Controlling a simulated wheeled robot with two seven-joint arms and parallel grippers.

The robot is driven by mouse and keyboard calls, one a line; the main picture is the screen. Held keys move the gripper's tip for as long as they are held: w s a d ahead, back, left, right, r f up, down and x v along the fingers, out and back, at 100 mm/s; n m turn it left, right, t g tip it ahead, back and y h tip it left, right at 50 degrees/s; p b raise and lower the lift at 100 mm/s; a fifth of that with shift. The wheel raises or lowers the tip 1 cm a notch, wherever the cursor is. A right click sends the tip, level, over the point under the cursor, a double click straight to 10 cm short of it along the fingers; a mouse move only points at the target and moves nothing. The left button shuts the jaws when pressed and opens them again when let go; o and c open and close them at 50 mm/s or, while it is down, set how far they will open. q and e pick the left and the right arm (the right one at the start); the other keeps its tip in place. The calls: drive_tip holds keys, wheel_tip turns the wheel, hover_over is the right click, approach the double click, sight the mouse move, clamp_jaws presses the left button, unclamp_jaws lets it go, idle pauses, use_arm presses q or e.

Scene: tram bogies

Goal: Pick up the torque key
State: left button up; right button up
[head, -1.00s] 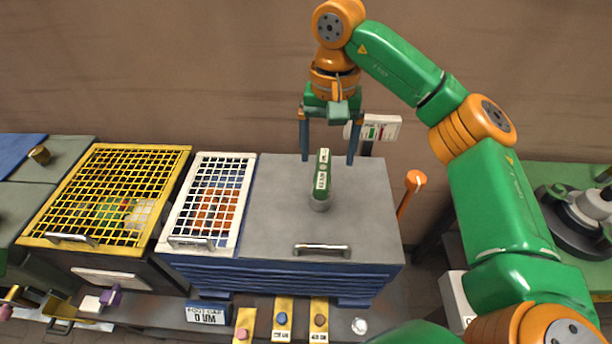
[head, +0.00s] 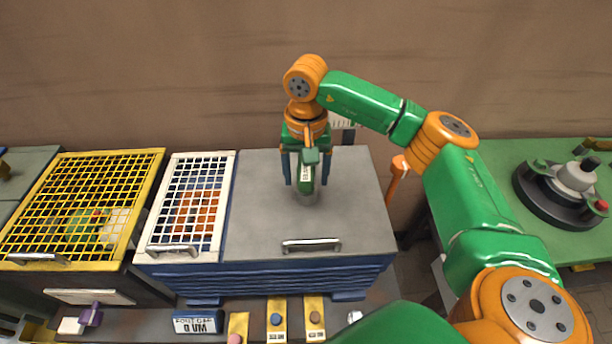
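A green handle with white labels (head: 306,175), which I take for the torque key, stands on a short grey cylinder on the grey top of the blue cabinet (head: 345,215). My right gripper (head: 307,185) has come down from above, with its two blue fingers on either side of the handle. It is open, with a gap showing between each finger and the handle. The gripper body partly hides the handle's upper end. My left gripper is not in view.
A white grid-covered bin (head: 228,200) and a yellow mesh-covered bin (head: 130,215) lie left of the cabinet top. An orange-headed lever (head: 399,166) stands just right of it. A green table with a dark round device (head: 548,200) is at the right.

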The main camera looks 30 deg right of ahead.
clamp_jaws()
drive_tip(key=shift+w, duration=0.1)
